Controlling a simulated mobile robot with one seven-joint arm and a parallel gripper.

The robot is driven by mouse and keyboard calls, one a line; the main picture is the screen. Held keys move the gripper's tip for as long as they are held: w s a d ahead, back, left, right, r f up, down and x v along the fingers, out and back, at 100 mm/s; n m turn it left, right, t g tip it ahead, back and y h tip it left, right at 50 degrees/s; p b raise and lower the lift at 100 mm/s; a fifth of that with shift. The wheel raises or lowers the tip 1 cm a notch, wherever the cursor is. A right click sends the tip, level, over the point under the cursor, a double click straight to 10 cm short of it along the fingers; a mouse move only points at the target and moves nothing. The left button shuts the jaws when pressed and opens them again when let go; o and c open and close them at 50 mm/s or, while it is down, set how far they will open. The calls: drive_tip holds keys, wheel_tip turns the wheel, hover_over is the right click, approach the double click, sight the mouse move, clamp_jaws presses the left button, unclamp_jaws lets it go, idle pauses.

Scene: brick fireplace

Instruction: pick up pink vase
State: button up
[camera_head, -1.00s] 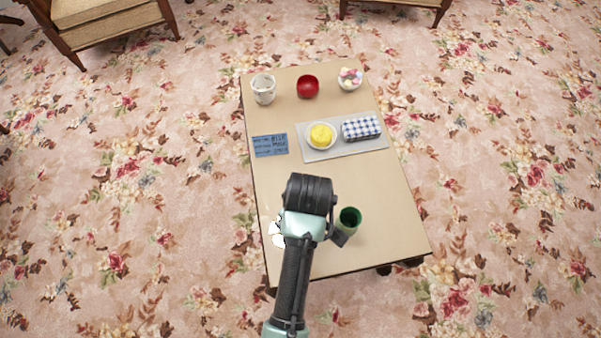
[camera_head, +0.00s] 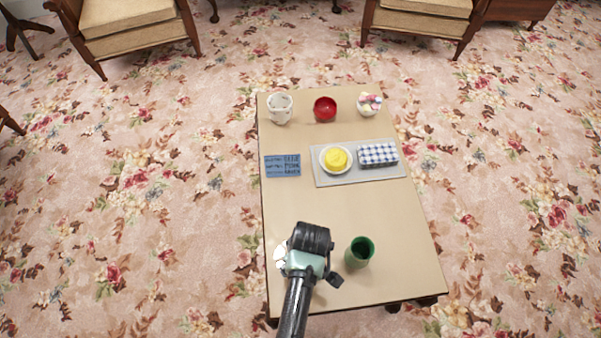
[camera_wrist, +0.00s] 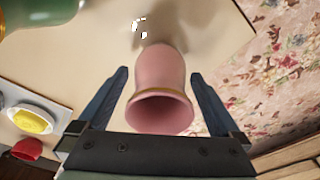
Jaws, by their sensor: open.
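The pink vase (camera_wrist: 163,90), with a flared mouth and a gold band at its neck, stands between the two fingers in the wrist view. My gripper (camera_wrist: 160,74) is open, with one finger on each side of the vase. Gaps show between the vase and both fingers, so it is not clamped. In the head view my arm and wrist cover the vase near the table's front left.
A green cup (camera_head: 360,252) stands close right of my wrist on the table (camera_head: 375,215). A white item (camera_head: 281,256) shows left of it. A tray (camera_head: 335,180) with a yellow dish (camera_head: 336,158) and checkered item (camera_head: 378,154), and a red bowl (camera_head: 325,109), are farther back.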

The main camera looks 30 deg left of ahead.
drive_tip(key=shift+a+f, duration=0.1)
drive_tip(key=shift+f, duration=0.55)
drive_tip(key=c, duration=1.4)
drive_tip(key=shift+w, duration=0.1)
drive_tip(key=shift+r, duration=0.15)
